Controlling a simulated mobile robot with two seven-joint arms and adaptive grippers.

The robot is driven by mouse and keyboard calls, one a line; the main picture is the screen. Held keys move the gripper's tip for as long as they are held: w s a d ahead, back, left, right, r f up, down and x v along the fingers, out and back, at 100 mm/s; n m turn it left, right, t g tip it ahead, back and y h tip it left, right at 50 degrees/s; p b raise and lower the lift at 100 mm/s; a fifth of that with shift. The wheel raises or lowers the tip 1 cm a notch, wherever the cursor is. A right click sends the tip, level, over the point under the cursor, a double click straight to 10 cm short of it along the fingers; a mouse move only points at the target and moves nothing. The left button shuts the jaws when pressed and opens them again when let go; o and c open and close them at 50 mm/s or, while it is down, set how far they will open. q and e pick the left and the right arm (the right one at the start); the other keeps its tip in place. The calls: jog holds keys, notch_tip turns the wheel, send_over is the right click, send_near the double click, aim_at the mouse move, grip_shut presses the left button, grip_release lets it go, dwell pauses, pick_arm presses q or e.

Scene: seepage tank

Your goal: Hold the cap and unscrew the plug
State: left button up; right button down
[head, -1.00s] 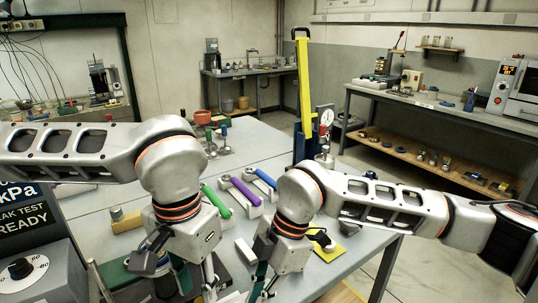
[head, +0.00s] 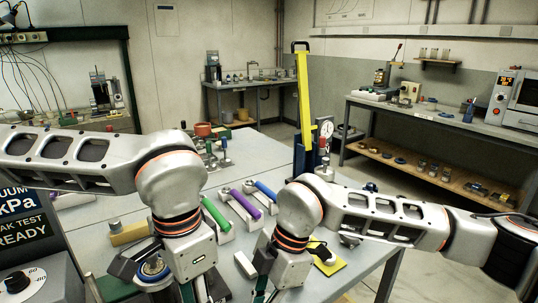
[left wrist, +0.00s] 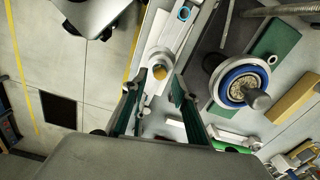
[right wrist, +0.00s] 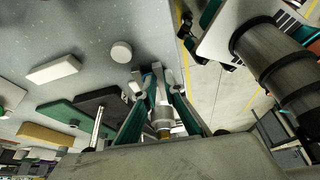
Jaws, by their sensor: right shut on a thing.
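My right gripper (right wrist: 158,84) is shut on a small silver-white cylinder (right wrist: 162,113), likely the cap. A brass bit, likely the plug, shows at its end nearest my palm. My left gripper (left wrist: 158,86) is open, its green fingers apart. A brass nub (left wrist: 160,73) on a pale round piece shows between and just beyond its fingertips; I cannot tell whether they touch it. In the head view both grippers are low in front, near the table's front edge, and the fingertips and the held part are cut off or hidden.
A round body with a blue ring and grey knob (left wrist: 240,88) stands close beside my left gripper. Green (head: 215,214), purple (head: 245,203) and blue handled tools lie behind on the table. A white block (right wrist: 53,68) and a white disc (right wrist: 121,51) lie near my right gripper.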

pick_arm(q)
jog(key=shift+f, duration=0.1)
jog(key=shift+f, duration=1.4)
grip_shut()
